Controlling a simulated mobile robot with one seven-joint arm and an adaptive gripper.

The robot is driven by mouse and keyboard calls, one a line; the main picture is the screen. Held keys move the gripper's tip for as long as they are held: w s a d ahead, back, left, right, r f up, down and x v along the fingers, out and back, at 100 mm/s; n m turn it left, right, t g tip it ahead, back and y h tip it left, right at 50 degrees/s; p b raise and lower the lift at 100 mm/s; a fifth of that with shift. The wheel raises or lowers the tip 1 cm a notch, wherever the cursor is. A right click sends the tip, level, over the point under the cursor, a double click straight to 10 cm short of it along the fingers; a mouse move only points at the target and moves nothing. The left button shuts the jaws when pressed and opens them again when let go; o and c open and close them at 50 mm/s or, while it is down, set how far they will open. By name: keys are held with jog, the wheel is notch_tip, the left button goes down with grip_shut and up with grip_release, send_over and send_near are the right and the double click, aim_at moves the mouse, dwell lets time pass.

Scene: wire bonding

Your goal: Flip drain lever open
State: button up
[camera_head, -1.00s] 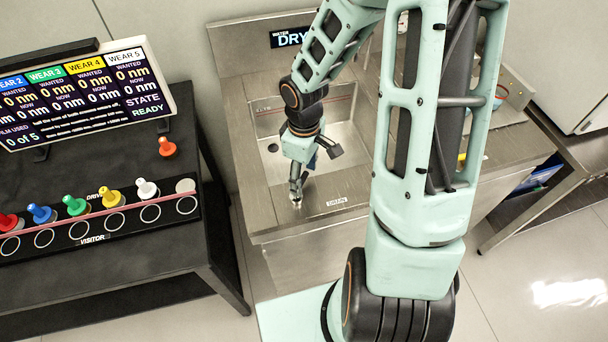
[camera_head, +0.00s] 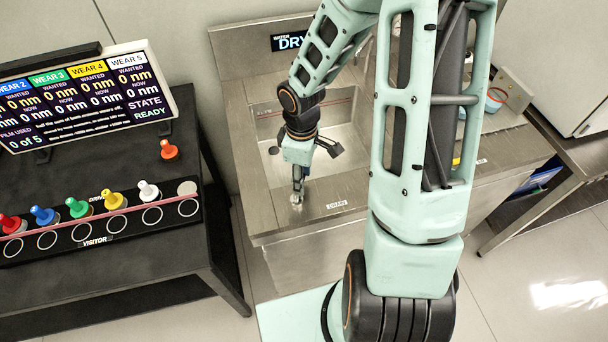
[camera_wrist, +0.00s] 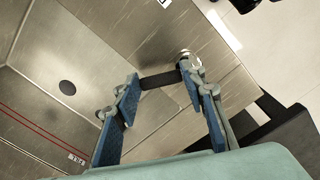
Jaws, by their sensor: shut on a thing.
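The steel sink (camera_head: 350,165) has a dark round drain hole (camera_head: 273,150), which also shows in the wrist view (camera_wrist: 67,88). The drain lever is a dark bar (camera_wrist: 158,81) with a round metal pivot (camera_wrist: 188,57) on the sink's front rim; the pivot also shows in the head view (camera_head: 296,198). My gripper (camera_head: 298,186) is down at the rim, left of the DRAIN label (camera_head: 337,205). In the wrist view my gripper (camera_wrist: 160,92) has its blue-padded fingers on either side of the bar, shut on it. The bar's ends are partly hidden by the fingers.
A black table (camera_head: 150,250) with coloured pegs and a display (camera_head: 85,95) stands left of the sink. A red line (camera_wrist: 45,130) runs along the basin wall. The basin is empty.

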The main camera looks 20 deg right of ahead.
dwell(0.3)
jog(key=o, duration=1.2)
jog(key=shift+c, duration=0.2)
jog(key=shift+w+r, duration=0.1)
jog(key=shift+r, duration=0.4)
notch_tip(320, 180, up, 11)
